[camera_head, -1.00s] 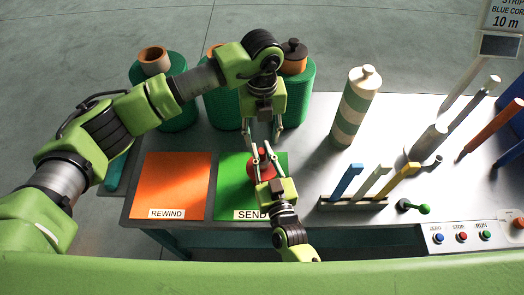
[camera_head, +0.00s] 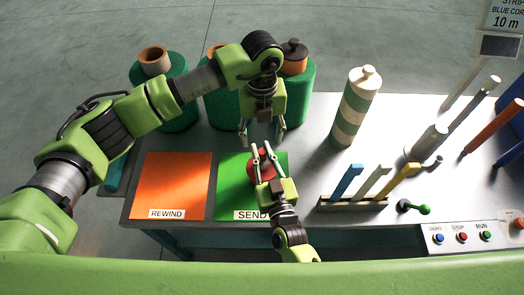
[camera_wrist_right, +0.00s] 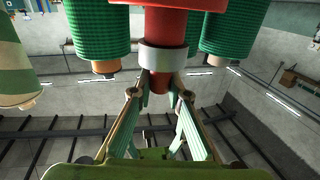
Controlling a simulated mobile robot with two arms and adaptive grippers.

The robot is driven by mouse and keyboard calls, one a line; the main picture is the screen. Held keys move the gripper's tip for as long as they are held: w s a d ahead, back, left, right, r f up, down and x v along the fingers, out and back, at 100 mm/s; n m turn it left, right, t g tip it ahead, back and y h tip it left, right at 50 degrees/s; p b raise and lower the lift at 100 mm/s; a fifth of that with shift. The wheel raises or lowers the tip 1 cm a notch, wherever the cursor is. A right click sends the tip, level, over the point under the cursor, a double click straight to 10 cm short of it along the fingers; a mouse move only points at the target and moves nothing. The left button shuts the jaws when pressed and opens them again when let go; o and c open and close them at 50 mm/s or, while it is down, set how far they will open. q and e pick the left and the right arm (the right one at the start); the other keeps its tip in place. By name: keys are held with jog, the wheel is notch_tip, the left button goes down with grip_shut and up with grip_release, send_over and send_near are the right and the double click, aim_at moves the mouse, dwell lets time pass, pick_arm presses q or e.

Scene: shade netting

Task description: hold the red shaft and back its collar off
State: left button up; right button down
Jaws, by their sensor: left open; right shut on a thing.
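A red shaft (camera_wrist_right: 158,80) shows in the right wrist view, with a pale grey collar (camera_wrist_right: 163,58) around it and a wider red part beyond the collar. In the head view only a red patch (camera_head: 262,165) shows between the fingers, over the green mat. My right gripper (camera_head: 264,148) is shut on the red shaft, on the end on my side of the collar; its fingers also show in the right wrist view (camera_wrist_right: 154,88). My left gripper (camera_head: 262,132) is open and empty, just behind the right fingertips in the head view. The collar cannot be made out in the head view.
An orange REWIND mat (camera_head: 178,185) lies left of the green SEND mat (camera_head: 228,190). Green rolls stand at the back. A striped bottle-like roll (camera_head: 356,105), a rack (camera_head: 352,204) of coloured bars and a button panel (camera_head: 462,237) stand to the right.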

aim_at(263, 157)
pick_arm(q)
notch_tip(263, 157, down, 2)
jog(key=shift+m, duration=0.6)
jog(key=shift+f, duration=4.45)
grip_shut()
jog(key=n, duration=0.4)
jog(key=shift+w+r, duration=0.1)
jog(key=shift+r+n, duration=0.1)
jog(key=shift+n, duration=1.1)
jog(key=shift+d, duration=0.1)
